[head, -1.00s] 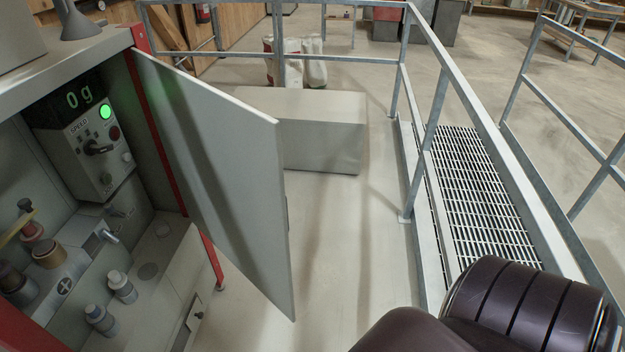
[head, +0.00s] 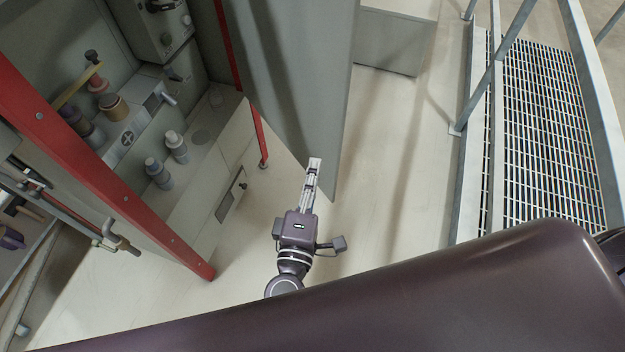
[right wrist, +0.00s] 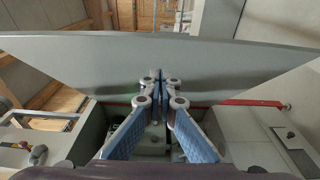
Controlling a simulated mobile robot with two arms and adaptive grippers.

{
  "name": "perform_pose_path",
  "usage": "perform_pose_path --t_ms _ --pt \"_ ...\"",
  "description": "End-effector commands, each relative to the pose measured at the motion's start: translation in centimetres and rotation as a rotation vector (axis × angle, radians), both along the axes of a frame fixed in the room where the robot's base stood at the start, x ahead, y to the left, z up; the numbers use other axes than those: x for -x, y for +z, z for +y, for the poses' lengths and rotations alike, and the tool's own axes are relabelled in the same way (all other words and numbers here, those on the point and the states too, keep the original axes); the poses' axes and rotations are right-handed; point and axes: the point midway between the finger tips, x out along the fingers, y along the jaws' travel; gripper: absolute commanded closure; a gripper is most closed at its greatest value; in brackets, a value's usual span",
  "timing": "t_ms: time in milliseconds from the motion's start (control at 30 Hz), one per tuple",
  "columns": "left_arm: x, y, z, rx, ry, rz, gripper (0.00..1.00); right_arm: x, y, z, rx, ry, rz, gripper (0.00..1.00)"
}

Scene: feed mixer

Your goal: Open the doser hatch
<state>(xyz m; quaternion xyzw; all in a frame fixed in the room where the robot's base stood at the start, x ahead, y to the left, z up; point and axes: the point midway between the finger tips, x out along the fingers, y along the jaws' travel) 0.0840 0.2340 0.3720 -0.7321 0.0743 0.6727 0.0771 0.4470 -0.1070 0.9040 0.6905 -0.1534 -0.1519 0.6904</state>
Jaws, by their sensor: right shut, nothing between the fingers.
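The large grey door (head: 285,70) of the red-framed machine stands swung open, and it spans the right wrist view (right wrist: 60,62). A small panel with a dark knob (head: 231,196) sits low on the machine's front and looks shut; I cannot tell whether the door or this panel is the hatch. My right gripper (head: 314,165) is shut and empty, its tips in front of the door's lower part. The tips also show against the door in the right wrist view (right wrist: 158,76); I cannot tell if they touch it. My left gripper is not in view.
Inside the machine are a control box (head: 155,25), bottles (head: 157,172) and small valves. A red post (head: 110,190) stands at the left. A grey box (head: 390,45) lies behind the door. Railing and a grating (head: 550,110) are at right. Pale floor between is clear.

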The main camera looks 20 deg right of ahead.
Motion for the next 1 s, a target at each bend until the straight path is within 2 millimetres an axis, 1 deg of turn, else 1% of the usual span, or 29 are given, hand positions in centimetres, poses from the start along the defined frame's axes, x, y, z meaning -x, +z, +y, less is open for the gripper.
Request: perform_pose_path --t_ms 33,167,200,300,400,567,900,1000 --pt "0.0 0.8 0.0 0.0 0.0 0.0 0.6 -1.1 0.5 -0.6 0.002 -0.002 -0.001 1.0" --pt "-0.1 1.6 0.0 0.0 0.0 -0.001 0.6 -3.4 0.4 -1.6 0.001 -0.001 0.0 1.0" --pt "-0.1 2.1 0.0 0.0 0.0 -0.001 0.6 -3.5 0.4 -2.4 0.005 0.0 0.002 1.0" --pt "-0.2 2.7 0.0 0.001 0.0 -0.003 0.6 -3.9 0.3 -3.8 0.002 0.0 0.002 1.0" --pt "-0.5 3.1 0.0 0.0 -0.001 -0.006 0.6 -4.2 0.2 -4.6 0.002 0.001 0.002 1.0" --pt "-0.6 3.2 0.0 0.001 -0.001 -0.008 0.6 -4.4 0.0 -5.2 0.0 0.001 0.001 1.0" --pt "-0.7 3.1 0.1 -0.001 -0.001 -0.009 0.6 -4.4 -0.1 -5.3 0.0 0.002 0.002 1.0" --pt "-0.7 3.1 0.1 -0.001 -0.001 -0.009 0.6 -4.5 -0.1 -5.7 0.001 0.007 0.002 1.0"
